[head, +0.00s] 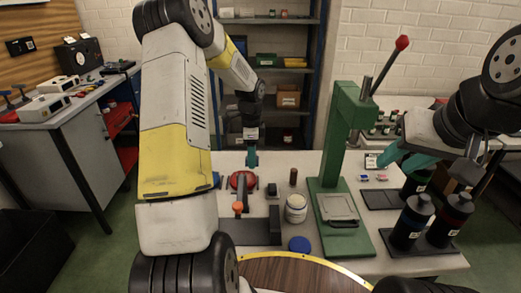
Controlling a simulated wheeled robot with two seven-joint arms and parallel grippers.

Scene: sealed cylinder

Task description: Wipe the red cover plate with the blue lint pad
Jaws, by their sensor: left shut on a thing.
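The red cover plate (243,180) is a round red disc lying on the pale table, partly hidden by a dark post in front of it. My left gripper (251,160) points down just right of and above the plate. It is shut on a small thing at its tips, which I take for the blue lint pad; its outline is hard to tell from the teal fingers. My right gripper (404,161) is at the right, above the table, with its teal fingers apart and nothing seen between them.
A green press (338,140) with a red-knobbed lever stands right of centre. A white jar (296,208), a brown cylinder (293,177) and a blue disc (300,244) stand or lie left of it. Dark bottles (412,222) stand at the right. A round wooden top (300,273) is nearest.

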